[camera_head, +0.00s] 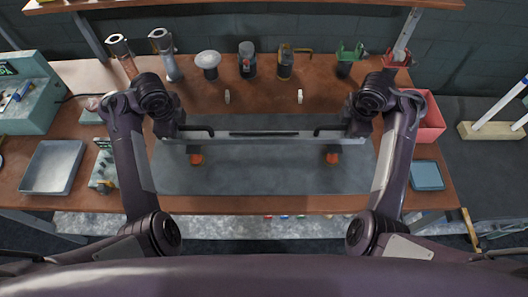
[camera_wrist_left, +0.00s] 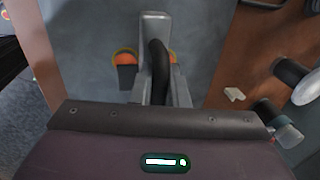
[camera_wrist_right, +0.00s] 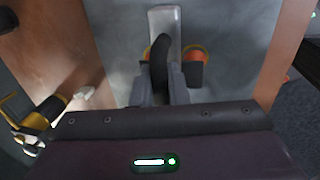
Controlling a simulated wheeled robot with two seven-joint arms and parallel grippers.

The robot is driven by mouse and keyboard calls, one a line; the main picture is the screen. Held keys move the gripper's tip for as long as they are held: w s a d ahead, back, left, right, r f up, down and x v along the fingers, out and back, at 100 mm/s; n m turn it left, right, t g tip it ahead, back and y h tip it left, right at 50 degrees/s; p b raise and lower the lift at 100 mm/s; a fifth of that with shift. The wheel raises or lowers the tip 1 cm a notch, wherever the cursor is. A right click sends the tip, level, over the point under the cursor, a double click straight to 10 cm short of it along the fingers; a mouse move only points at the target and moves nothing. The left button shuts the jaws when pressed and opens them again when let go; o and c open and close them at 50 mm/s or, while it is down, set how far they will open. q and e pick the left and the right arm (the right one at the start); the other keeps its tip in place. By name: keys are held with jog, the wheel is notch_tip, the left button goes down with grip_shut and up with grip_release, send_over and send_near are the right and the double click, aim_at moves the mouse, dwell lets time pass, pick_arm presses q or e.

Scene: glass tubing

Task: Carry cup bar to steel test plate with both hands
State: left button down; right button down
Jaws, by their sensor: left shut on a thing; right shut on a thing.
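The cup bar (camera_head: 290,139) is a long grey bar with a black strip in its middle, black handles near its ends and two orange suction cups (camera_head: 196,158) below. It is level above the grey steel test plate (camera_head: 263,178). A gap between cups and plate cannot be judged. My left gripper (camera_head: 190,130) is shut on the left handle, and my right gripper (camera_head: 340,130) on the right handle. In the left wrist view the black handle (camera_wrist_left: 158,65) sits between the fingers; the right wrist view shows the other handle (camera_wrist_right: 160,65) held likewise.
Several tools and holders, including a white-topped one (camera_head: 208,60), stand along the back of the brown bench. A grey tray (camera_head: 52,168) and a green machine (camera_head: 25,100) are at left. A red bin (camera_head: 430,120) and a blue tray (camera_head: 427,176) are at right.

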pick_arm(q)
jog(key=shift+f+b, duration=0.45)
jog(key=shift+f, duration=0.2)
pick_arm(e)
jog(key=shift+a+f, duration=0.1)
jog(key=shift+f, duration=0.55)
pick_arm(q)
jog(key=c, duration=1.4)
grip_release()
jog(key=shift+s+r, duration=0.1)
jog(key=shift+r, duration=0.1)
pick_arm(e)
jog(key=c, duration=1.4)
grip_release()
jog(key=shift+s+r, duration=0.1)
jog(key=shift+r, duration=0.05)
